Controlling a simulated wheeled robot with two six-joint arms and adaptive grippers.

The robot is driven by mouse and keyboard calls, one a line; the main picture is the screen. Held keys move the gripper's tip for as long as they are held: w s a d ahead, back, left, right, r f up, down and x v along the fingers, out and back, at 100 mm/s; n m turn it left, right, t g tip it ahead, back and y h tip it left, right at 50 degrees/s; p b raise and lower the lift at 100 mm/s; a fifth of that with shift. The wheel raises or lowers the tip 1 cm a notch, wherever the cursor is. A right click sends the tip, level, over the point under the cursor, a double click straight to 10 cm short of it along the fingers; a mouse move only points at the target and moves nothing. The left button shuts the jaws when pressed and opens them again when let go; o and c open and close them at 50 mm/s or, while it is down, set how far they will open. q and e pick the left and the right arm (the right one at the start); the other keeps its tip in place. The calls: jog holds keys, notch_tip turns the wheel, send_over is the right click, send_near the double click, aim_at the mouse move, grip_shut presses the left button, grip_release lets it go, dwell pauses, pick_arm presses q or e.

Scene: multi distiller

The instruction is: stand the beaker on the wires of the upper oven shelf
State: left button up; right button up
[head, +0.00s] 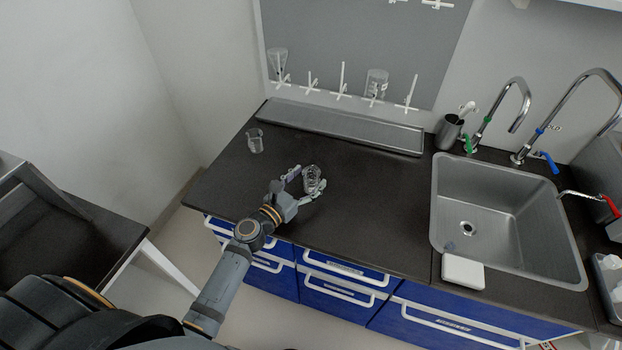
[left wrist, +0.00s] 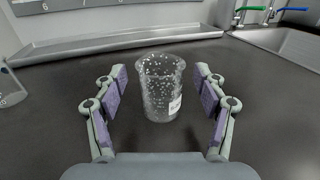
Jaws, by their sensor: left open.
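A clear glass beaker (head: 313,180) stands upright on the dark counter near its front edge. In the left wrist view the beaker (left wrist: 160,88) is between the open fingers, with a gap on both sides, and a small white label shows on it. My left gripper (head: 307,184) is open around the beaker; it also shows in the left wrist view (left wrist: 158,95). A second glass beaker (head: 255,141) stands further left on the counter, partly seen at the left edge of the left wrist view (left wrist: 8,88). My right gripper is not in view. No oven shelf can be made out.
A long steel tray (head: 340,131) lies along the back of the counter under a grey drying rack (head: 355,50) with glassware. A steel sink (head: 505,180) with taps is at the right, with a white block (head: 462,271) at its front edge. The counter between is clear.

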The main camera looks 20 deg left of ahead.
pick_arm(q)
jog(key=shift+x, duration=0.9)
jog(key=shift+s, duration=0.1)
jog(key=shift+c, duration=0.9)
jog(key=c, duration=1.1)
jog(key=shift+o, duration=0.2)
